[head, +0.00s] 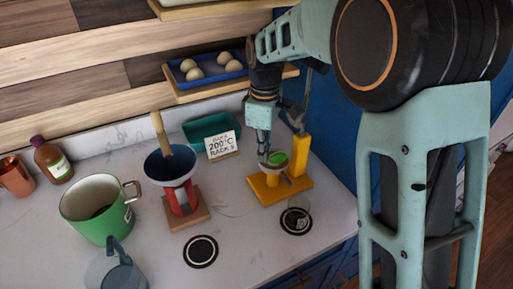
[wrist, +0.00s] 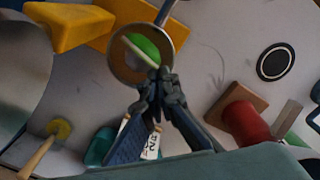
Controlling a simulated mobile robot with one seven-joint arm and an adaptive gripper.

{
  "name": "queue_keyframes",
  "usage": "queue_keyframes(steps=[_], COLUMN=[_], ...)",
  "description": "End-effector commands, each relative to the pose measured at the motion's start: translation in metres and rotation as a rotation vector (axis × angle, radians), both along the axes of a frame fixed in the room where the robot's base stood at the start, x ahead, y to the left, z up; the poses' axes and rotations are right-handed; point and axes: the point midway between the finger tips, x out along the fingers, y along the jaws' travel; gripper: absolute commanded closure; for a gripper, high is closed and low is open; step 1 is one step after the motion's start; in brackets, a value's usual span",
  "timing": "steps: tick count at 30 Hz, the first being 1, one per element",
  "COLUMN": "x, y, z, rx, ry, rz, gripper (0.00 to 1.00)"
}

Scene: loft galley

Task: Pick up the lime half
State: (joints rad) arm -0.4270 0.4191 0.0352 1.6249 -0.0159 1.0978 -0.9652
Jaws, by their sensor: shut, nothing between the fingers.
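The lime half (head: 278,158) is a green dome in a grey metal ring on the yellow press stand (head: 262,192) at the right of the counter. In the wrist view the lime half (wrist: 146,47) lies inside the round ring (wrist: 114,67), with a pale strip beside it. My gripper (head: 264,154) is above the stand, close to the lime half's left side. In the wrist view my gripper (wrist: 160,76) is shut and empty, its fingertips over the ring's near rim. I cannot tell whether they touch it. The gripper partly hides the ring.
A dark blue bowl (head: 168,167) on a red and wooden stand is to the left. A sign card (head: 222,146) and teal dish (head: 197,131) stand behind. A shelf with eggs (head: 224,58) is above. A green mug (head: 92,209) is further left. A black disc (head: 200,251) lies in front.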

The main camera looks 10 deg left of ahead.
Motion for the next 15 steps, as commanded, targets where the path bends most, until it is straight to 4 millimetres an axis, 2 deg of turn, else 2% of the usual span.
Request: queue_keyframes(steps=[10, 15], x=[0.0, -0.002], y=[-0.003, -0.019], z=[0.0, 0.0], rx=[0.0, 0.0], ry=[0.0, 0.0], rz=[-0.001, -0.002], gripper=[1.0, 1.0])
